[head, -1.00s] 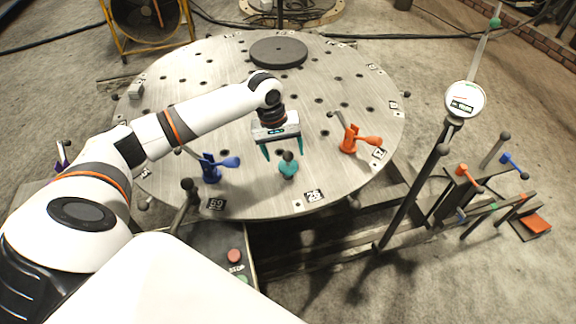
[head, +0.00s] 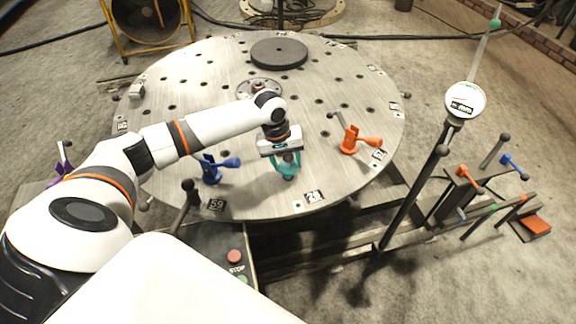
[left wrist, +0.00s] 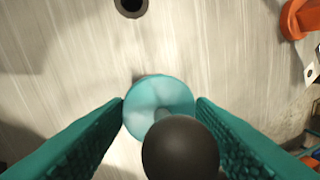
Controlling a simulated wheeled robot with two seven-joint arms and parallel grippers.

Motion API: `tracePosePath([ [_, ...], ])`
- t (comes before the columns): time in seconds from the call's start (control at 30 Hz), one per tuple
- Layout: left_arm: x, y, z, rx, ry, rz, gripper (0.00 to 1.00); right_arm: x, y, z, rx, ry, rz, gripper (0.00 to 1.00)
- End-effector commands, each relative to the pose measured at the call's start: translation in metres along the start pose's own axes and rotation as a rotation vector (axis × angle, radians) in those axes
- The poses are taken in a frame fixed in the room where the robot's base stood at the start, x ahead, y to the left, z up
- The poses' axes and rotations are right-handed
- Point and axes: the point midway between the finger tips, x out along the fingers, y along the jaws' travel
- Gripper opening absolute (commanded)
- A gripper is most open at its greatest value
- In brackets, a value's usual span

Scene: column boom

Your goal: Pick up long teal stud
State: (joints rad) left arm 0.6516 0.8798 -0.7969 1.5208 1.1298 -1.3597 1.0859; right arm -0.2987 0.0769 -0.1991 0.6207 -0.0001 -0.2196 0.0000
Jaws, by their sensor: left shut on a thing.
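The teal stud (head: 289,177) stands near the front edge of the round metal table in the head view. In the left wrist view its teal round body (left wrist: 150,92) shows with a dark ball knob (left wrist: 181,149) towards the camera. My left gripper (head: 286,166) is over it from above, with teal fingers on either side. In the left wrist view the fingers (left wrist: 160,108) close against both sides of the stud. The stud's foot is hidden. My right gripper is in neither view.
A blue clamp (head: 211,170) stands left of the stud and an orange clamp (head: 351,139) right of it on the round table (head: 215,118). A dark disc (head: 279,53) lies at the back. A gauge on a post (head: 465,100) stands at the right.

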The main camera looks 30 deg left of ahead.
Motion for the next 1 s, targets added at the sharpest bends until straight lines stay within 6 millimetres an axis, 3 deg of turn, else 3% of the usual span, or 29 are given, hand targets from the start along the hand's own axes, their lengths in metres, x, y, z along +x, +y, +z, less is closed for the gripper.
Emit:
tracePosePath([
  [0.17, -0.007, -0.002, 0.001, 0.000, -0.003, -0.002, 0.26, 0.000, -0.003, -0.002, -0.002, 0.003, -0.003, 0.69],
  [0.63, -0.088, -0.018, 0.001, -0.001, -0.003, -0.004, 0.26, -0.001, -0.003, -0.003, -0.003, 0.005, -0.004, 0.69],
  [1.0, -0.099, -0.020, 0.001, -0.001, -0.001, -0.001, 0.26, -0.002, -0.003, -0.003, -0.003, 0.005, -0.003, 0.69],
])
